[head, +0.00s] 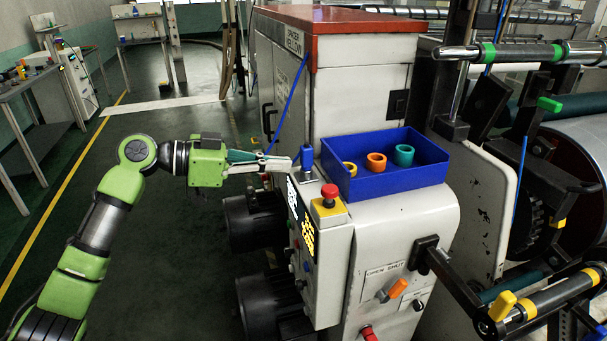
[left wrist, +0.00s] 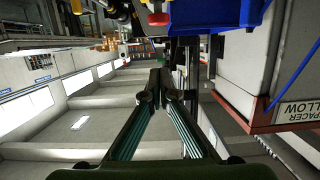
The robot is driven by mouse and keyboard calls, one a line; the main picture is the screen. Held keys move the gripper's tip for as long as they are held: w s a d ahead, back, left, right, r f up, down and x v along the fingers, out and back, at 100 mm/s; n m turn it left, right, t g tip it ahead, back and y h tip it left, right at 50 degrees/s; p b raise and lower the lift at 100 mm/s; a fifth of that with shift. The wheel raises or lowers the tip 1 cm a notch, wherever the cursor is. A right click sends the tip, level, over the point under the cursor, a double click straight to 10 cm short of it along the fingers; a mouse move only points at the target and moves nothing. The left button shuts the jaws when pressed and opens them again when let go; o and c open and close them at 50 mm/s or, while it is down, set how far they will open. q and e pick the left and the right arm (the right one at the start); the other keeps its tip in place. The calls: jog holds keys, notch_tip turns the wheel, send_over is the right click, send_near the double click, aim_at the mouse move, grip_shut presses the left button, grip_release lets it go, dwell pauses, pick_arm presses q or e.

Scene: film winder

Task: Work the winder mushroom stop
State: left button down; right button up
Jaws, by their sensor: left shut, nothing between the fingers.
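The mushroom stop (head: 329,194) is a red button on a yellow base, on the front left corner of the grey winder console, in the head view. A red cap that looks like it shows at the top of the left wrist view (left wrist: 158,19). My left gripper (head: 289,163) is shut and empty. It reaches in from the left, behind and to the left of the mushroom stop in the picture, apart from it. Its closed fingertips also show in the left wrist view (left wrist: 158,82). My right gripper is in neither view.
A blue upright post (head: 307,157) stands close to my left fingertips. A blue tray (head: 395,181) with yellow, orange and teal rings sits on the console. A lit display panel (head: 302,220) faces left. Winder rollers (head: 560,293) stand at the right.

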pick_arm(q)
jog(key=p, duration=0.4)
send_over(322, 192)
notch_tip(322, 192, down, 2)
jog(key=f, duration=0.2)
jog(key=f+p, duration=0.1)
jog(key=f, duration=0.1)
jog(key=shift+s+a, duration=0.1)
jog(key=shift+a, duration=0.25)
jog(key=shift+f, duration=0.2)
jog(key=shift+d, duration=0.1)
jog(key=shift+f, duration=0.1)
notch_tip(322, 192, down, 2)
jog(key=b, duration=0.4)
jog(key=shift+f, duration=0.15)
jog(key=shift+s, duration=0.1)
